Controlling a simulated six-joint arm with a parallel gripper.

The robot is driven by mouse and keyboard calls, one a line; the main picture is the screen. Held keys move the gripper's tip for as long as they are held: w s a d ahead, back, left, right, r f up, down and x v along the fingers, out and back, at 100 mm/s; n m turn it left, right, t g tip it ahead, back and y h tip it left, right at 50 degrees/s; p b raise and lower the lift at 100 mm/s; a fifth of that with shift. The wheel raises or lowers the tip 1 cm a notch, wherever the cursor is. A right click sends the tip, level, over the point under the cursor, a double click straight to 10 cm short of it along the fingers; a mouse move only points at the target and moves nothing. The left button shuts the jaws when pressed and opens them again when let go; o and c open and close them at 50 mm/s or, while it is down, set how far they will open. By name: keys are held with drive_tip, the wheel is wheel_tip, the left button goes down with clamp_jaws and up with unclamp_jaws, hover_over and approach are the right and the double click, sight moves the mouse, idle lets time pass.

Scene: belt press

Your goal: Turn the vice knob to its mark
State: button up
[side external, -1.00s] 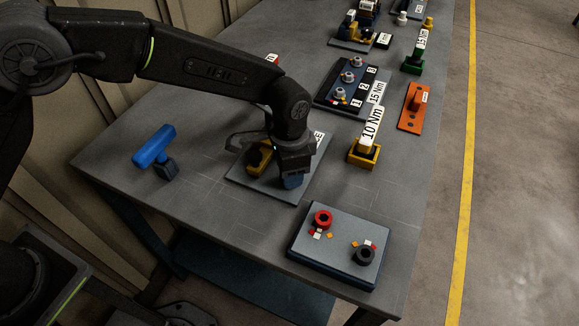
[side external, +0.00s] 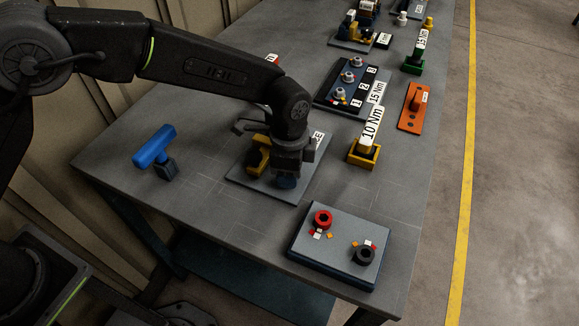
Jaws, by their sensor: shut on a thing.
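The vice sits on a grey base plate (side external: 247,178) near the middle of the table, with a yellow body (side external: 259,156). A dark blue knob (side external: 286,183) shows at the vice's near right side, just below my gripper. My gripper (side external: 287,174) points down over the knob and is shut on it. The fingers and wrist hide most of the knob. I cannot make out the mark on the vice. A white label at the plate's back right is partly hidden by my arm.
A blue-handled tool (side external: 154,147) stands to the left. A yellow holder (side external: 364,152) with a "10 Nm" tag stands to the right. A grey block (side external: 336,252) with a red and a black ring is in front. The front left tabletop is clear.

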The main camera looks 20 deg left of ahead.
drive_tip(key=o, duration=0.9)
drive_tip(key=shift+r, duration=0.1)
wheel_tip(320, 180, up, 14)
drive_tip(key=shift+f, duration=0.15)
idle(0.4)
drive_tip(key=s+a+r+n+t, duration=0.1)
drive_tip(key=s+a+r+n, duration=0.35)
drive_tip(key=a, duration=0.45)
drive_tip(key=s+a+r+n+t, duration=0.2)
drive_tip(key=s+a+r+n, duration=0.1)
drive_tip(key=a+r, duration=0.4)
drive_tip(key=s+a+f+n+t, duration=0.1)
drive_tip(key=s+a+n, duration=0.1)
drive_tip(key=s+a, duration=0.1)
drive_tip(key=s+a+f+n, duration=0.2)
drive_tip(key=s+a+n, duration=0.1)
drive_tip(key=s, duration=0.3)
drive_tip(key=s+a+f+n+t, duration=0.1)
drive_tip(key=s+a+n, duration=0.1)
drive_tip(key=s+a, duration=0.3)
drive_tip(key=shift+s+f+n+t, duration=0.1)
drive_tip(key=shift+f+n+t, duration=0.15)
drive_tip(key=shift+f+t, duration=0.1)
